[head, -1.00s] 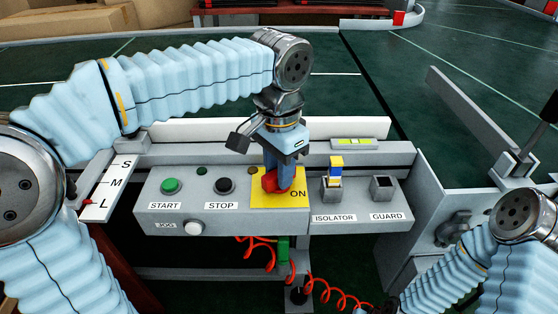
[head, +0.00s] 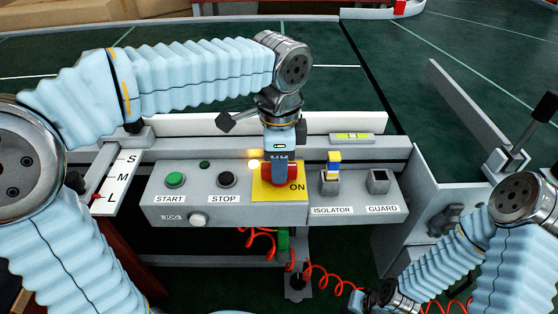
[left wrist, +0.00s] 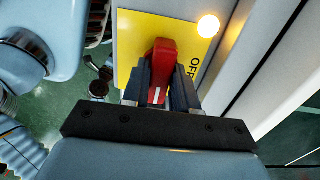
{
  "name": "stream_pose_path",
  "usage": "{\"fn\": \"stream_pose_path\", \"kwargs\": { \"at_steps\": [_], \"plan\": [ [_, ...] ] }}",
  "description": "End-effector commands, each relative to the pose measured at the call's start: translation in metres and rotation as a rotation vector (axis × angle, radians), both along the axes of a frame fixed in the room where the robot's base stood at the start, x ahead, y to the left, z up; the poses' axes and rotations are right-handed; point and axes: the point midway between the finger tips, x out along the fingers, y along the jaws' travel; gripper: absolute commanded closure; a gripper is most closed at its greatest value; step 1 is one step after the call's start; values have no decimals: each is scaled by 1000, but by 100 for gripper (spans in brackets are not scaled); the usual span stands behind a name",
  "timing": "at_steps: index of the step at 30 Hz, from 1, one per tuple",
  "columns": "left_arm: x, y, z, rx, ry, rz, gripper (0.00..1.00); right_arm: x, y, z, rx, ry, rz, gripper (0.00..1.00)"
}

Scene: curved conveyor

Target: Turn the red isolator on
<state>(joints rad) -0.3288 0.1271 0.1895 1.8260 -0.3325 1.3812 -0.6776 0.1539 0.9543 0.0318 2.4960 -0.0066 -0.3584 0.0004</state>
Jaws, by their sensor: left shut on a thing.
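The red isolator handle (head: 279,195) sits on a yellow plate (head: 262,193) on the grey control panel, with "ON" printed at the plate's right. My left gripper (head: 279,178) comes down from above and is shut on the handle. In the left wrist view the red handle (left wrist: 162,58) stands between the two fingers of my left gripper (left wrist: 161,90), and "OFF" shows beside it. An amber lamp (head: 254,163) at the plate's upper left corner is lit; it also glows in the left wrist view (left wrist: 208,26). My right arm is at lower right; its fingers do not show.
The panel also holds a green START button (head: 175,180), a black STOP button (head: 227,180), a white JOG button (head: 198,219), a blue-yellow key block (head: 333,167) above the ISOLATOR label, and a GUARD socket (head: 379,178). A coiled red cable (head: 325,275) hangs below.

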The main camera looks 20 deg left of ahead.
Motion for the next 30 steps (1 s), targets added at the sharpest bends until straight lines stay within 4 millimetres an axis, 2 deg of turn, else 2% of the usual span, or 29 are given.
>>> {"fn": "stream_pose_path", "kwargs": {
  "at_steps": [14, 15, 20, 30],
  "plan": [
    [0, 0, -1, 1, 1, -17, 100, 0, 0, 0, 0, 0, 0, 100],
    [0, 0, -1, 0, 2, -17, 75, 0, 0, 0, 0, 0, 0, 100],
    [0, 0, -1, 0, 2, -16, 51, 0, 0, 0, 0, 0, 0, 100],
    [0, 0, 4, 0, 0, -15, 51, 0, 0, 0, 0, 0, 0, 100]
  ]
}}
